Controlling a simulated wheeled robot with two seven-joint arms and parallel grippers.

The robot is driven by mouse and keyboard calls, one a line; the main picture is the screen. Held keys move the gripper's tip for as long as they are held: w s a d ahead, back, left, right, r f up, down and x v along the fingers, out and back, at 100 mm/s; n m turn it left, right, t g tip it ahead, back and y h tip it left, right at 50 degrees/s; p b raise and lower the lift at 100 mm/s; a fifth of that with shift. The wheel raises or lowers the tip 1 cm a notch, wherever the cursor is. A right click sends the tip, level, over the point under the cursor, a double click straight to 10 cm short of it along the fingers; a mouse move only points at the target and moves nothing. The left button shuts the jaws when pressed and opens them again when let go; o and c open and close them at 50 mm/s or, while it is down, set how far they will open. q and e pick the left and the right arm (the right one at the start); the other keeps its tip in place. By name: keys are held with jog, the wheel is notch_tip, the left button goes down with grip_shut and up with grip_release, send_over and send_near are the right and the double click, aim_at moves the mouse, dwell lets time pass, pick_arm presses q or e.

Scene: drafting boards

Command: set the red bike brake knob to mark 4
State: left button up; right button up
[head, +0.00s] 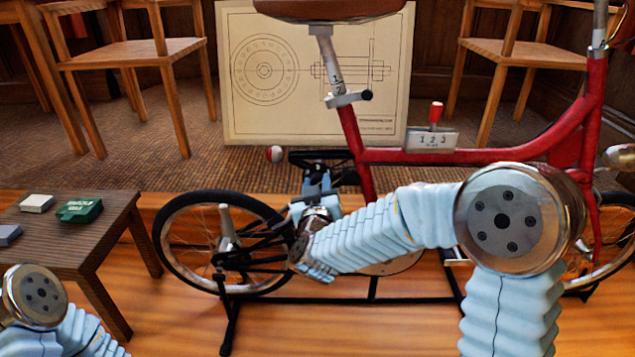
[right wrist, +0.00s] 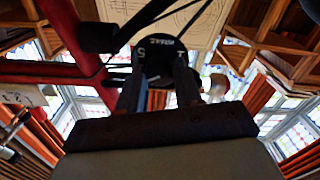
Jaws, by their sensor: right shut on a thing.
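The red bike (head: 470,155) stands on a black stand, side on. My right gripper (head: 318,168) is behind the seat tube, above the rear wheel, pointing away from me. In the right wrist view its fingers (right wrist: 158,90) are shut on a black brake knob (right wrist: 160,52). Small white lettering and a digit that looks like a 5 show on or by the knob. I cannot tell which mark it is set to. In the head view the gripper largely hides the knob. My left gripper is out of view.
A red-handled lever on a 1-2-3 plate (head: 432,140) sits on the frame tube. A red-and-white ball (head: 275,154) is left of the gripper. The rear wheel (head: 185,240) is below it. A wooden table (head: 105,235) with small blocks stands left. A drawing board (head: 225,80) stands behind.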

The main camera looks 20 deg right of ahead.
jog(key=shift+n, duration=0.3)
jog(key=o, duration=1)
jog(key=shift+o, duration=0.2)
jog(key=v, duration=1.4)
jog(key=shift+b, duration=0.35)
jog(key=shift+w, duration=0.1)
